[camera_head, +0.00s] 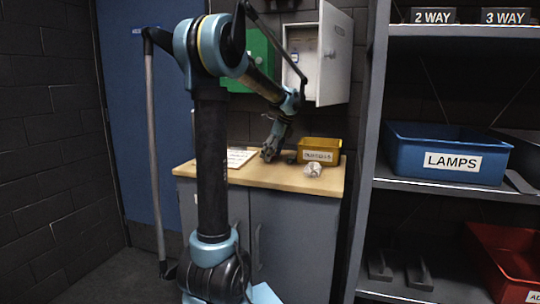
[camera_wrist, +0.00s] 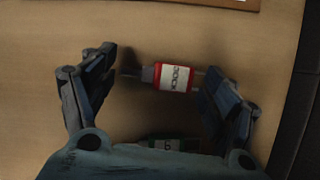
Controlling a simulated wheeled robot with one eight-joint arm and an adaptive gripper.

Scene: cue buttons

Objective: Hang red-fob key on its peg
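The red-fob key (camera_wrist: 174,77) lies on the wooden counter in the wrist view, with a white label on its red fob. Its dark shaft points left and its ring end points right. My gripper (camera_wrist: 160,65) is open above it, with one finger to each side of the key. The right finger is close to the ring end; I cannot tell if they touch. In the head view my gripper (camera_head: 268,155) is low over the counter, and the red fob cannot be made out. The open key cabinet (camera_head: 301,50) is on the wall above; its pegs are too small to tell.
A green item with a white label (camera_wrist: 172,144) lies partly hidden by my gripper. The counter (camera_head: 210,172) also holds a white sheet (camera_head: 240,157), a yellow bin (camera_head: 320,145) and a crumpled white thing (camera_head: 313,170). The cabinet door (camera_head: 335,55) stands open; a green box (camera_head: 258,50) hangs beside it.

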